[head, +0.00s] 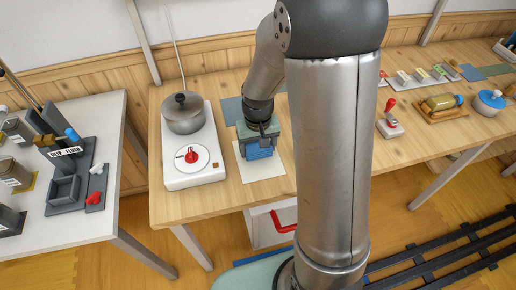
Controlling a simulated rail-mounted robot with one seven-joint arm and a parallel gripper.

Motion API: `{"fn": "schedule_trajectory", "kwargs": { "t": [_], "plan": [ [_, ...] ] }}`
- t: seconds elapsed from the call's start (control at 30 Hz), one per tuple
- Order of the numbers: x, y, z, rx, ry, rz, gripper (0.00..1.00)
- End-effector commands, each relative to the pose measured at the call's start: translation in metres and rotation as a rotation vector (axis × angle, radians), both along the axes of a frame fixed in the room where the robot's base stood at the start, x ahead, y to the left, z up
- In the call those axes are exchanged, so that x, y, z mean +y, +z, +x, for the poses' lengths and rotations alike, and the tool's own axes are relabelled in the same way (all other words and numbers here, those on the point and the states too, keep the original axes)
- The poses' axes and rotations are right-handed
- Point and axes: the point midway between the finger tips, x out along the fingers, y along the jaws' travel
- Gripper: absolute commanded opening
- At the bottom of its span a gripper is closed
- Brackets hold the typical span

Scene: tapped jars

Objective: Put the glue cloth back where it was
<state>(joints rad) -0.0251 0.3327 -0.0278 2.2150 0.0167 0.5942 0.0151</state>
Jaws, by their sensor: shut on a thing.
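My gripper (264,136) points down over the wooden table, left of my arm's thick column. It is shut on a grey-green cloth-like piece (245,131). Right under that piece is a blue block-like thing (258,153). I cannot tell whether the two are one thing, or whether the blue part touches the sheet below. A white square sheet (270,171) lies on the table beneath them. No label shows which thing is the glue cloth. A flat blue-grey mat (231,107) lies just behind, partly hidden by my arm.
A lidded pot (184,118) stands on a white hotplate (193,178) close at the left. A white side table (88,228) holds jars and a grey rack.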

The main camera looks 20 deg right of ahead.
Motion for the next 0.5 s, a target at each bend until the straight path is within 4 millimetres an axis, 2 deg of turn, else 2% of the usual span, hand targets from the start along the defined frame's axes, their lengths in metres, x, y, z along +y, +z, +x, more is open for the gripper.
{"fn": "schedule_trajectory", "kwargs": {
  "t": [0.1,0.47,0.5],
  "plan": [
    [0.000,-0.015,-0.001,0.001,0.000,0.000,0.51],
    [0.000,-0.020,0.000,0.000,0.000,0.000,0.51],
    [0.000,-0.020,0.000,0.000,0.000,0.000,0.75]
  ]
}}
